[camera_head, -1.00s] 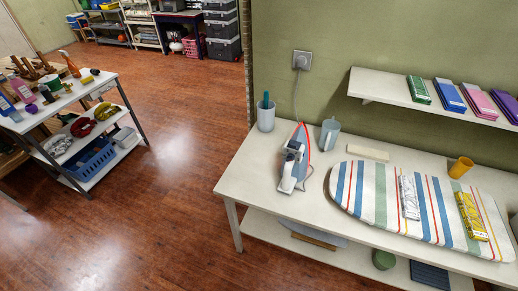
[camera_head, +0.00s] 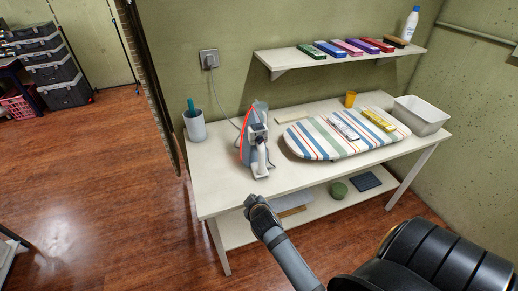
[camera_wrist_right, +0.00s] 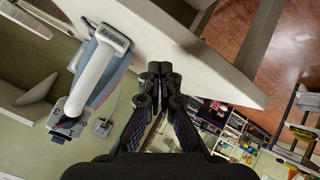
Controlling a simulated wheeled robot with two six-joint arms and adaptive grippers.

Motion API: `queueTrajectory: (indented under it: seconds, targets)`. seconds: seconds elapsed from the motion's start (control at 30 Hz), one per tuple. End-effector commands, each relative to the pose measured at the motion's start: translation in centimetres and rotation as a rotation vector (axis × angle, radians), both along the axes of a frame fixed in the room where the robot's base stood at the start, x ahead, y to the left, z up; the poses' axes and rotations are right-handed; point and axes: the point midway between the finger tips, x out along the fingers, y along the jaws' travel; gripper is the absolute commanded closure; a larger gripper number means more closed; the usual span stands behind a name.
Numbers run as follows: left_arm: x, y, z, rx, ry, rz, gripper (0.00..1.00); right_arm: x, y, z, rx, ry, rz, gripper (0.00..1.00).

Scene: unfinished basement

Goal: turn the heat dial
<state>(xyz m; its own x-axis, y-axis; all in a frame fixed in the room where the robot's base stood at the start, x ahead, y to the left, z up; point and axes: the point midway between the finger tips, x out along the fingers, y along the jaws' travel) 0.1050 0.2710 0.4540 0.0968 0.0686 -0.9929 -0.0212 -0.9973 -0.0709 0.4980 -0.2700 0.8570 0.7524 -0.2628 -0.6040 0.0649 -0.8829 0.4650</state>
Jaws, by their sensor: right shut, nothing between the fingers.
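The iron (camera_head: 256,145) stands on end on the white table, its red-edged plate to the left and its pale handle towards me. It also shows in the right wrist view (camera_wrist_right: 103,62), left of the fingers, with lettering on the handle. My left gripper is not in view.
A striped ironing board (camera_head: 325,146) lies right of the iron. A cup with a teal-handled tool (camera_head: 195,127) stands at left. The cord runs to a wall socket (camera_head: 209,60). A white bin (camera_head: 421,115) sits at the right end. A shelf (camera_head: 290,62) hangs above.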

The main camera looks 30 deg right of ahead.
Motion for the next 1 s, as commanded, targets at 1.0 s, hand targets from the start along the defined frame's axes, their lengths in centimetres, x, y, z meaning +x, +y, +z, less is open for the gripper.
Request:
queueTrajectory:
  seconds: [1.0]
  targets:
    - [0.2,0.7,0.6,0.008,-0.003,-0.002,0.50,10.2,-7.7,19.4,-0.267,-0.389,-0.084,1.00]
